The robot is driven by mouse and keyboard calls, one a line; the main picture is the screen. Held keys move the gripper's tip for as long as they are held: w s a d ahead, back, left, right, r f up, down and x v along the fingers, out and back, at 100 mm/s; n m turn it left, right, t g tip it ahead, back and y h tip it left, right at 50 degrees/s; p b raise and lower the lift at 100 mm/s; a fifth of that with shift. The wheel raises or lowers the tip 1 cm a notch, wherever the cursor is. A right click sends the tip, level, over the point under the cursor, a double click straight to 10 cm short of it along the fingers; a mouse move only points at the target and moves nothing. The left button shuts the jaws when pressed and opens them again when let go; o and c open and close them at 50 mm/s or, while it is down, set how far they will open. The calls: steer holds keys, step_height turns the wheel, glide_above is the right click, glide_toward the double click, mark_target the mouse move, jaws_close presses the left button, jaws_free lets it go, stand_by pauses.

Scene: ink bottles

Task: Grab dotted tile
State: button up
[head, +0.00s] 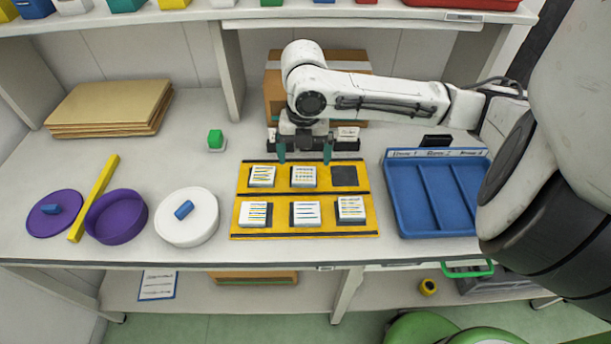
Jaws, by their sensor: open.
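A yellow board (242,190) with dark square places holds several white tiles. The back-row middle tile (303,176) carries broken, dot-like rows of marks and looks like the dotted one, though the print is small. The back-left tile (262,176) and the front-row tiles, left (254,214), middle (306,213) and right (350,208), show line-like marks. The back-right place (344,176) is bare and dark. My gripper (304,157) is open and empty, pointing down, its teal fingertips just behind and above the back-row middle tile. I cannot tell its exact height.
A blue divided tray (395,205) stands right of the board. A white round lid or dish (187,230), a purple bowl (118,217), a purple lid (40,220) and a yellow bar (93,200) lie left. A green-topped bottle (215,138) and cardboard box (273,85) are behind.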

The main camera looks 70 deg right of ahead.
mark_target(304, 178)
steer(key=shift+w+f+p, duration=0.1)
steer(key=shift+f+p, duration=0.2)
steer(key=shift+f, duration=3.25)
steer(key=c, duration=1.2)
steer(key=shift+r, duration=0.2)
